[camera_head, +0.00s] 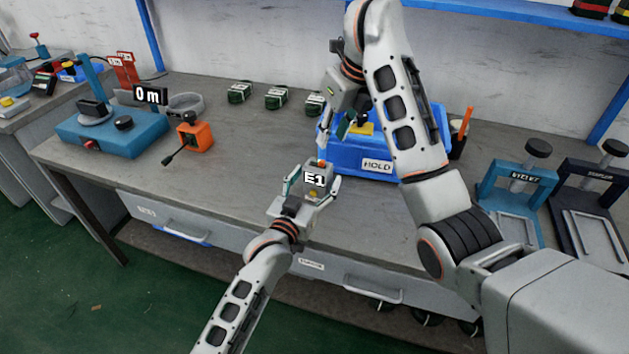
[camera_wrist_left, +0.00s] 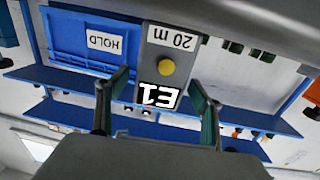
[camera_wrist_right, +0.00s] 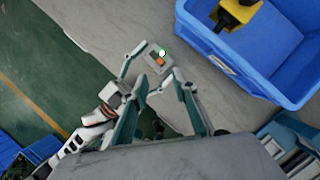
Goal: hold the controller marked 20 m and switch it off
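The controller marked 20 m is a small grey box (camera_wrist_left: 157,52) with a yellow button and an E1 display in the left wrist view. In the right wrist view the controller (camera_wrist_right: 153,60) shows an orange switch and a small pale green-white round spot; the switch's position is too small to tell. My right gripper (camera_wrist_right: 158,95) is open and empty, apart from the controller. In the head view, the right gripper (camera_head: 340,122) is above and behind the controller, in front of the blue bin.
A blue bin (camera_head: 352,160) labelled HOLD stands just behind the controller and holds a yellow item. A blue machine (camera_head: 145,140) marked 0 m and an orange device (camera_head: 195,136) are at left. Blue and dark clamp frames (camera_head: 515,190) stand at right.

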